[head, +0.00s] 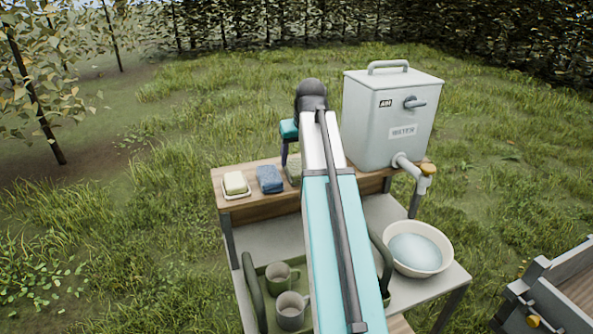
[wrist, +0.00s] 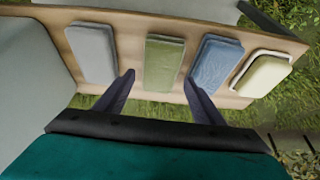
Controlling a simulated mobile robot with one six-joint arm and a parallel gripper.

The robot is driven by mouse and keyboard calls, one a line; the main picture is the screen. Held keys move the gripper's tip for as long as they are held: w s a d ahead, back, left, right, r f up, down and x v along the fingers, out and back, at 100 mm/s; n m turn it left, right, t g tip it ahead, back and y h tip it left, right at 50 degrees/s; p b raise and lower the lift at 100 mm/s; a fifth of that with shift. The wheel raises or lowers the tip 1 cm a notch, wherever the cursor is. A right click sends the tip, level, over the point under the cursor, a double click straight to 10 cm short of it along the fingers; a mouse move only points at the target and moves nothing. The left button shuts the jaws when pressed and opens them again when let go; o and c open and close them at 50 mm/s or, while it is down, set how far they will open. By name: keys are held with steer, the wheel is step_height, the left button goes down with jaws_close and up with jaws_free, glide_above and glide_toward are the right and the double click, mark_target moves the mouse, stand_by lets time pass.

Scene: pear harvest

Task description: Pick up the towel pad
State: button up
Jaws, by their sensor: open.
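Three flat pads lie in a row on the wooden shelf: a grey pad (wrist: 93,53), a green pad (wrist: 164,62) and a blue folded pad (wrist: 215,63). I cannot tell from looks alone which one is the towel pad. The blue pad also shows in the head view (head: 269,179); there my arm hides most of the other two. My gripper (wrist: 158,78) is open and empty. In the wrist view its fingertips lie on either side of the green pad's near end. I cannot tell how high they are above the shelf.
A yellow block in a white dish (wrist: 264,75) sits beside the blue pad. The white water tank (head: 392,117) with a tap stands at the shelf's right. Below are a basin (head: 417,249) and a green tray with mugs (head: 283,277).

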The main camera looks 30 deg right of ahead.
mark_target(296, 166)
steer(key=shift+f, duration=0.1)
stand_by(0.3)
steer(key=shift+p+x, duration=1.25)
steer(key=shift+x, duration=1.25)
steer(key=shift+c, duration=0.3)
steer(key=c, duration=0.8)
